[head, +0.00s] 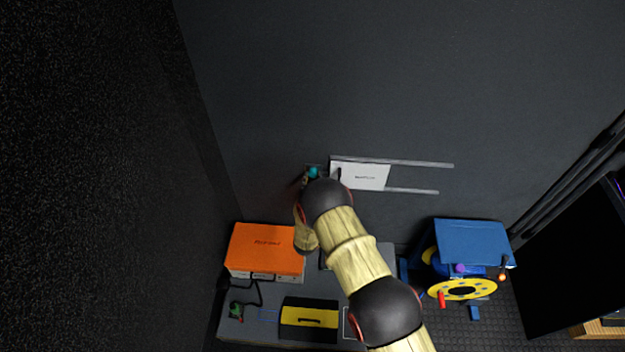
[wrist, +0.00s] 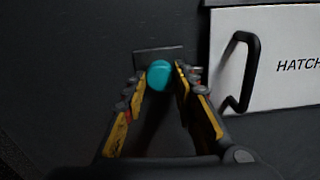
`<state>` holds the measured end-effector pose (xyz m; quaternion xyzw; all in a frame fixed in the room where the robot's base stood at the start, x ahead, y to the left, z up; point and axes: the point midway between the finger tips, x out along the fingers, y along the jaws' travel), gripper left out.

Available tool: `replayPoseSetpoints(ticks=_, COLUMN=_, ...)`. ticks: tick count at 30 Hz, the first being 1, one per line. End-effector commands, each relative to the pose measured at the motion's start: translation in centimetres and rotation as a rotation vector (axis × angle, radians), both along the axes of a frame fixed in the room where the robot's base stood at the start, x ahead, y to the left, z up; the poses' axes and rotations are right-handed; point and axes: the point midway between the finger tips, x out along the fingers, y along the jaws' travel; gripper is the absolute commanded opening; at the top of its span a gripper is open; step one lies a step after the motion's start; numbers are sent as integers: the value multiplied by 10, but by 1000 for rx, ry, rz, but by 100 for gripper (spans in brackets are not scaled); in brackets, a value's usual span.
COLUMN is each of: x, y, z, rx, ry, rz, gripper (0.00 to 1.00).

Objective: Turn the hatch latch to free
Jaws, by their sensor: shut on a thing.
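The hatch latch is a teal knob (wrist: 159,74) on a dark plate (wrist: 158,52) fixed to the grey wall. In the wrist view my gripper (wrist: 163,75) has its two fingers on either side of the knob, closed on it. In the head view the teal knob (head: 313,172) shows just above my arm's end, and my fingers are mostly hidden behind my arm. The white hatch panel (wrist: 287,62) lettered "HATCH" is right of the knob, with a black handle (wrist: 239,72). The panel (head: 366,176) also shows in the head view, between two rails.
Two metal rails (head: 420,164) run right of the panel. A dark wall stands close on the left.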

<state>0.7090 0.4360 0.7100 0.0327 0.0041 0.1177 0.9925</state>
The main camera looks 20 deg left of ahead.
Motion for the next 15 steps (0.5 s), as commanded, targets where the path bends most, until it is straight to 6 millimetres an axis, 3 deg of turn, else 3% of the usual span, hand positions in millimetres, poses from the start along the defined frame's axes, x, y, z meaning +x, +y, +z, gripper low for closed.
replayPoseSetpoints(ticks=8, x=0, y=0, z=0, rx=-37, ry=-10, rz=0, gripper=2)
replayPoseSetpoints(ticks=15, x=1, y=1, z=0, rx=-170, ry=-43, rz=0, gripper=2)
